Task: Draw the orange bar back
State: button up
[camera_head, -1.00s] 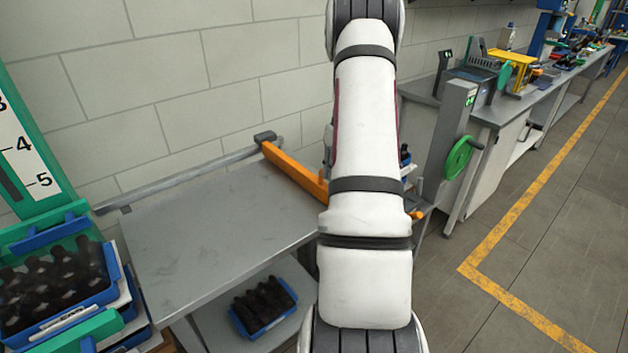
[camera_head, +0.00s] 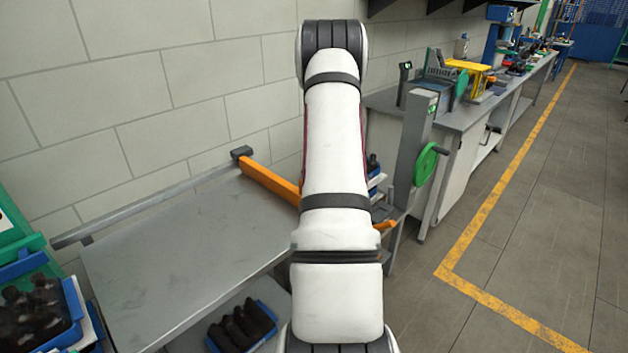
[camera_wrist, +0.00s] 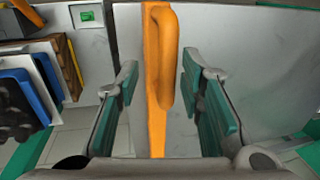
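The orange bar (camera_head: 270,183) crosses the grey metal table (camera_head: 170,262) from a dark block on the rear rail toward the front right. My arm hides its middle in the head view, and its orange end (camera_head: 385,225) shows to the right of the arm. In the wrist view the orange bar (camera_wrist: 153,130) runs upright in the picture with a loop-shaped handle (camera_wrist: 168,60) on it. My gripper (camera_wrist: 158,92) is open, with its green-padded fingers on either side of the bar and handle. Gaps show on both sides. My gripper is hidden in the head view.
A rail (camera_head: 150,205) runs along the table's rear edge by the wall. Blue crates of dark bottles sit at left (camera_head: 70,310) and on the lower shelf (camera_head: 268,315). A post with a green handwheel (camera_head: 427,163) stands to the right. The tabletop left of the bar is clear.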

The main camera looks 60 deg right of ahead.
notch_tip(320, 180, up, 12)
jog(key=d, duration=0.2)
jog(key=shift+s, duration=0.35)
jog(key=shift+f, duration=0.15)
dwell(0.4)
